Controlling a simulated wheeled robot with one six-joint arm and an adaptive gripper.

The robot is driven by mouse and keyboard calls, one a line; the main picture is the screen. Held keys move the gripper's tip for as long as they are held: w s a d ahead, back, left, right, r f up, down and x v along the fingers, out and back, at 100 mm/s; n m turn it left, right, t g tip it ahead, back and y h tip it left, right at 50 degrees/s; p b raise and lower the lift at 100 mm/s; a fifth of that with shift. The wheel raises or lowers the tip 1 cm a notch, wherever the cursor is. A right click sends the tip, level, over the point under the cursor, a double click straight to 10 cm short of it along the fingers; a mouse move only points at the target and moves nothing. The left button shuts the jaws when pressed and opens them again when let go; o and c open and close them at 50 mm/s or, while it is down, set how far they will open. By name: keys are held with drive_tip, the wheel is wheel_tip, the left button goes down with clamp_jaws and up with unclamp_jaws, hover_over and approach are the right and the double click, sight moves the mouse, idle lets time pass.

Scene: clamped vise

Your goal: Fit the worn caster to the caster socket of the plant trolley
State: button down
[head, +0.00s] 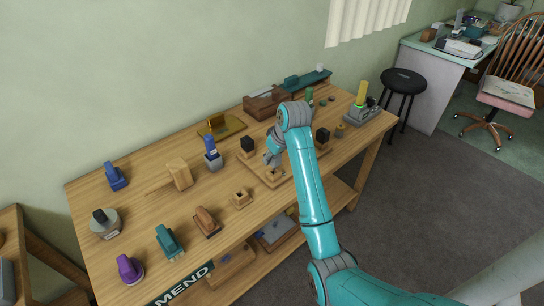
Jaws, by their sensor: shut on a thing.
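A low wooden board (262,182), apparently the plant trolley, lies on the bench. Wooden blocks with black tops stand at its left (248,145) and right (322,136); they look like fitted casters. A bare wooden block (274,173), apparently the caster socket, is at its near left part. My gripper (271,160) points down just over this block. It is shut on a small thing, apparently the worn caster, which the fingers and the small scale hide. I cannot tell whether the held thing touches the block.
Close by stand a blue-topped holder (212,155), a wooden block with a dark hole (241,198), and a brown piece (206,221). A vise with a yellow upright (361,100) is at the right end. Other tools fill the left bench. Its front middle edge has some clear room.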

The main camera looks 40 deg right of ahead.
sight(278, 158)
drive_tip(key=shift+f, duration=1.9)
drive_tip(key=c, duration=0.7)
unclamp_jaws()
drive_tip(key=shift+c, duration=0.2)
drive_tip(key=v, duration=0.7)
drive_tip(key=shift+r, duration=0.3)
drive_tip(key=shift+s, duration=0.1)
